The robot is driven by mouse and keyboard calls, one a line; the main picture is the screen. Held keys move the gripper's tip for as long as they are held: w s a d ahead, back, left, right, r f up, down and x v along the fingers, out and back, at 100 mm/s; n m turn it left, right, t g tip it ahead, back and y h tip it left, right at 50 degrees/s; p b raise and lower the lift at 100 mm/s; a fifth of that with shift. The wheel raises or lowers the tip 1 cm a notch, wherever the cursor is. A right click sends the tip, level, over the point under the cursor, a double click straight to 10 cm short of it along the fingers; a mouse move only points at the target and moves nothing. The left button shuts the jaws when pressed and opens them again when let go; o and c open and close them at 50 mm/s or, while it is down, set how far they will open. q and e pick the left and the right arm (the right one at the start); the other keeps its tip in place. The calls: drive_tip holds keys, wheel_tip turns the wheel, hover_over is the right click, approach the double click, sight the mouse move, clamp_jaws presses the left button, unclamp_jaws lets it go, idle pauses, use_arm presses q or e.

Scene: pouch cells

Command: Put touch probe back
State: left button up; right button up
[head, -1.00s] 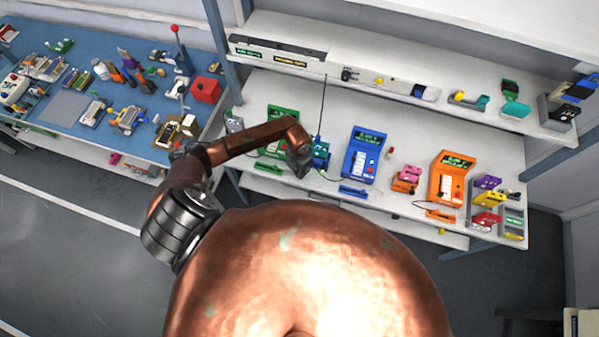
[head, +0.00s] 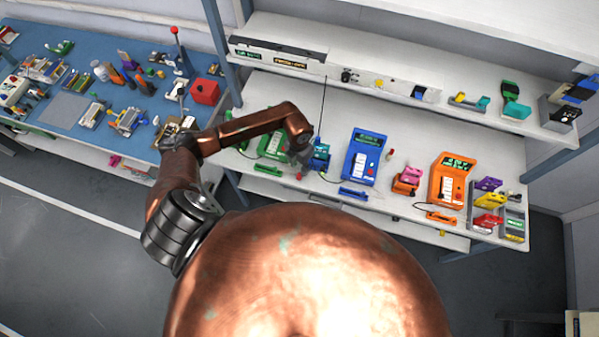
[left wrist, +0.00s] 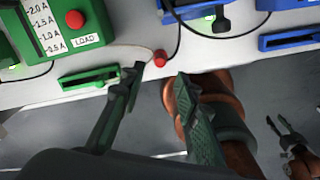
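In the left wrist view a small red round-ended piece (left wrist: 160,58) sits by the bench's front edge. A thin dark cord runs up from near it; I cannot tell for sure that it is the touch probe. My left gripper (left wrist: 158,88) is open and empty, its two dark fingers on either side of and below the red piece in the picture. In the head view my left gripper (head: 302,164) points down beside a small blue device (head: 319,156), partly hiding the green tester (head: 275,145). My right gripper (left wrist: 286,128) shows small and low in the left wrist view, its prongs apart.
A blue tester (head: 365,155) and an orange tester (head: 453,180) stand to the right on the white bench (head: 405,138). A green bar-shaped holder (left wrist: 90,78) and a blue one (head: 353,194) lie at the front edge. A raised shelf (head: 365,84) runs behind.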

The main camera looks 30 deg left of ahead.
sight(299, 174)
use_arm(q)
drive_tip(key=shift+r, duration=2.45)
